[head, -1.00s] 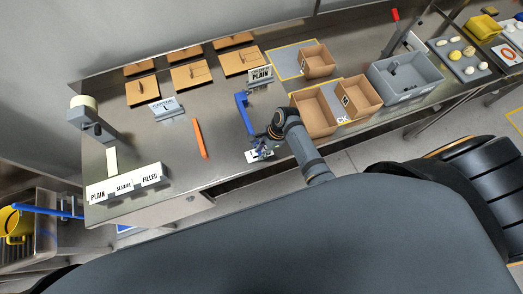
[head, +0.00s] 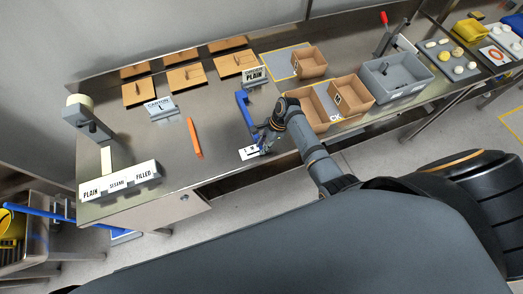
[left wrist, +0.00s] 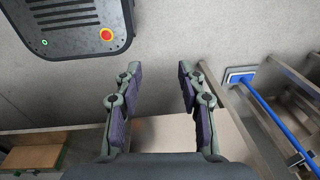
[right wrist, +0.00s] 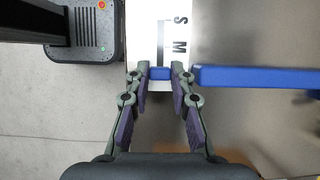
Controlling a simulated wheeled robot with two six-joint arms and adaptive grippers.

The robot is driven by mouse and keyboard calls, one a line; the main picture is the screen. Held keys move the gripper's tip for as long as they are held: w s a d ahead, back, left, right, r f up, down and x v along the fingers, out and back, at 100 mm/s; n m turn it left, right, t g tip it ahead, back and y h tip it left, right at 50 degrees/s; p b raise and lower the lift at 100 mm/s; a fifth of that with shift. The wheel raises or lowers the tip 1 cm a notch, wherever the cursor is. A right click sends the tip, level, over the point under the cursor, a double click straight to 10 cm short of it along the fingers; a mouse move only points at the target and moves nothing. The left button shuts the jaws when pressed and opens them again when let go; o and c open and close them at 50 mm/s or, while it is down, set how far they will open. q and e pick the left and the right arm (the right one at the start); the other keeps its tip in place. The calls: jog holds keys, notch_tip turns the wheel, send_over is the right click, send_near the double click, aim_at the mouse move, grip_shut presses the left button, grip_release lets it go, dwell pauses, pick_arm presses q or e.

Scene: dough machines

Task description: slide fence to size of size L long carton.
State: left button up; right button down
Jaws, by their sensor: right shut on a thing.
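The blue fence (head: 245,110) lies on the steel table, its long bar running back from the front edge. A white size scale (head: 249,153) lies at its near end. In the right wrist view the letters S and M show on the scale (right wrist: 169,40); an L is not visible. My right gripper (head: 263,146) is shut on a small blue part of the fence (right wrist: 160,73), over the scale. The fence bar (right wrist: 250,78) extends right there. My left gripper (left wrist: 157,75) is open and empty, away from the fence. Several flat brown cartons (head: 185,78) lie at the back, behind a "CARTON L" sign (head: 160,107).
An orange bar (head: 195,138) lies left of the fence. Open brown boxes (head: 308,62) and a grey bin (head: 400,80) stand to the right. Labelled blocks (head: 118,182) and a post device (head: 85,115) are at the left.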

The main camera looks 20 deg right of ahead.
jog(key=c, duration=1.4)
grip_release()
jog(key=shift+d, duration=0.3)
jog(key=shift+c, duration=0.2)
pick_arm(q)
jog(key=shift+w+r+t, duration=0.15)
jog(key=shift+w+t, duration=0.15)
jog(key=shift+w, duration=0.95)
pick_arm(e)
jog(key=v, duration=1.2)
jog(key=shift+s, duration=0.1)
